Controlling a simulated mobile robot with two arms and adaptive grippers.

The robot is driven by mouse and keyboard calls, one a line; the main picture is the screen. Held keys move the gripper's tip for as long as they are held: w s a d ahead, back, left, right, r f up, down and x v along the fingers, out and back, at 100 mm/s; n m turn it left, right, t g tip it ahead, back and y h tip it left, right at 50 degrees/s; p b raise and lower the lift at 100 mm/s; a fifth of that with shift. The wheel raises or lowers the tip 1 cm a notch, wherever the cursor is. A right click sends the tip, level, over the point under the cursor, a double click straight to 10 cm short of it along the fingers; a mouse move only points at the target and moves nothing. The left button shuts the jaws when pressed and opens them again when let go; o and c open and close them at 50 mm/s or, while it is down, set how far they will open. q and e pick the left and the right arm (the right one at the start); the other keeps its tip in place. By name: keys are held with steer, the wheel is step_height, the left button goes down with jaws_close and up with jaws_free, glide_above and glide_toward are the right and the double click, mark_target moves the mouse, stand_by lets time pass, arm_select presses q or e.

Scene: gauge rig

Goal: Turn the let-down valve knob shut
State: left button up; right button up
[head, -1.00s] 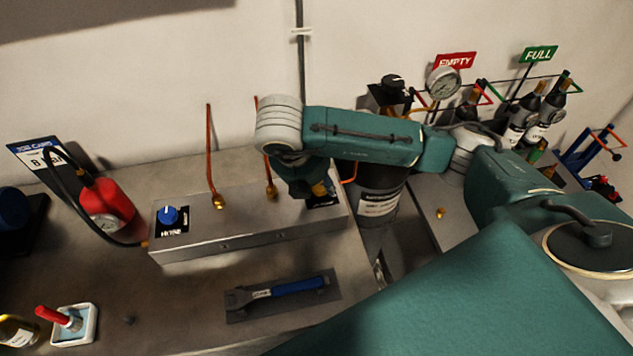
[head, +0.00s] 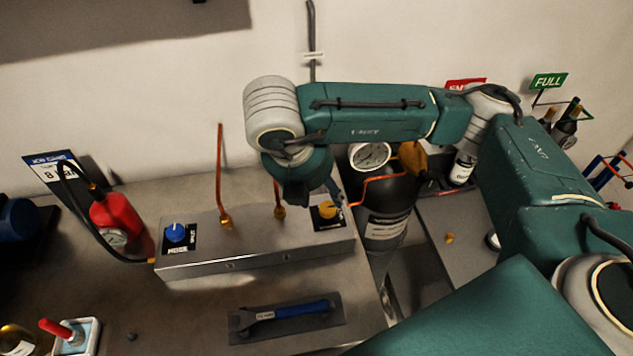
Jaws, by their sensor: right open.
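A grey metal box (head: 255,250) on the bench carries a yellow knob (head: 327,209) on a black label plate at its right end. The plate's lettering is too small to read. A blue knob (head: 175,232) on a plate marked MODE sits at the box's left end. My right gripper (head: 335,192) is open, just above and beside the yellow knob, with nothing seen between its fingers. The wrist hides part of the fingers, and I cannot tell whether they touch the knob. My left gripper is not in view.
Two copper pipes (head: 219,180) rise from the box. A dark cylinder (head: 385,225) with a gauge (head: 369,156) stands right of it. A red bottle (head: 115,222) with a hose stands left. A blue-handled wrench (head: 285,313) lies on a mat in front.

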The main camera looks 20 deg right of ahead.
steer(key=v, duration=0.3)
steer(key=shift+s+r, duration=0.1)
steer(key=shift+r, duration=0.1)
stand_by(0.3)
